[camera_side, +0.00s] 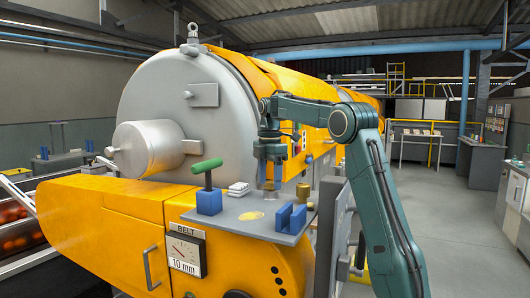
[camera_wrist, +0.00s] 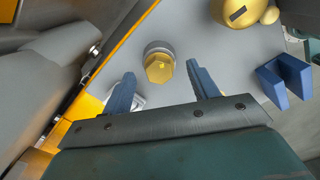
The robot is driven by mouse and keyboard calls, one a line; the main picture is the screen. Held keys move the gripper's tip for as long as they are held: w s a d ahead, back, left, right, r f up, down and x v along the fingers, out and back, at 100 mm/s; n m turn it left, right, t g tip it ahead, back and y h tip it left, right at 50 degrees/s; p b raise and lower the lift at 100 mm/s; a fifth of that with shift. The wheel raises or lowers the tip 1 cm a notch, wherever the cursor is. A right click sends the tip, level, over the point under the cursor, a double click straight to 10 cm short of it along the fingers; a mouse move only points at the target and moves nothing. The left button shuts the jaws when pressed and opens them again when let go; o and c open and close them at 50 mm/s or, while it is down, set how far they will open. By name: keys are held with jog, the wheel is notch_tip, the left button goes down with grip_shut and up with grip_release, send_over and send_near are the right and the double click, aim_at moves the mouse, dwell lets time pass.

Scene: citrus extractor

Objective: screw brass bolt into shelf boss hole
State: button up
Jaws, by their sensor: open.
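The brass bolt (camera_wrist: 160,68) shows its hexagonal head in the wrist view. It stands at a round grey boss (camera_wrist: 157,48) on the grey shelf (camera_wrist: 212,50); how deep it sits cannot be told. In the side view the bolt (camera_side: 268,187) is a small brass shape under my gripper (camera_side: 270,176). In the wrist view my gripper (camera_wrist: 163,90) has its two blue fingers wide apart, one on each side of the bolt head's line, with nothing held between them. The bolt's shank and the hole are hidden.
On the shelf stand a blue block with a green T-handle (camera_side: 208,180), a white stack (camera_side: 238,189), a flat yellow disc (camera_side: 251,216), a blue slotted block (camera_side: 290,218) and a brass cylinder (camera_side: 303,192). The large grey drum (camera_side: 175,88) rises behind.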

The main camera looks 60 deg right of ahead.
aim_at(270, 182)
jog(key=shift+r, duration=3.75)
jog(key=o, duration=0.6)
jog(key=shift+c, duration=0.2)
jog(key=shift+f, duration=0.15)
